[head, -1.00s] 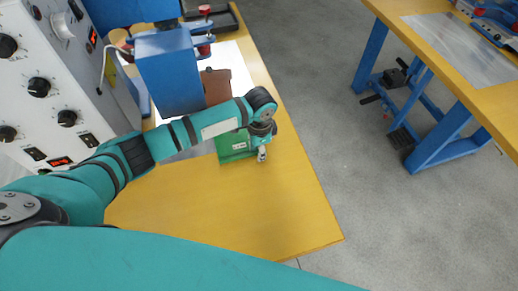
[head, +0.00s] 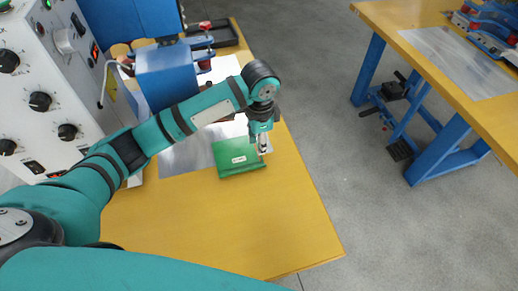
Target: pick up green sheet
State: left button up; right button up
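The green sheet (head: 235,156) lies on the yellow table (head: 225,225), by the edge of a shiny metal plate (head: 187,157). My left gripper (head: 264,148) points down at the right side of the green sheet, close to its right edge. The fingers are small in the picture, and I cannot tell whether they touch the sheet or are open or shut. My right gripper is not in view; a teal arm link of mine crosses the bottom of the picture.
A blue press (head: 168,75) stands behind my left arm, next to a white control box (head: 45,85) with knobs. A dark tray (head: 212,35) lies at the table's far end. A second yellow table (head: 440,55) with blue legs stands right, across grey floor.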

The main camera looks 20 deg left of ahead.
aim_at(235, 155)
jog(key=k+l, duration=0.2)
jog(key=k, duration=0.3)
jog(key=k+l, duration=0.2)
jog(key=k, duration=0.25)
jog(key=k+l, duration=0.2)
jog(key=k, duration=0.3)
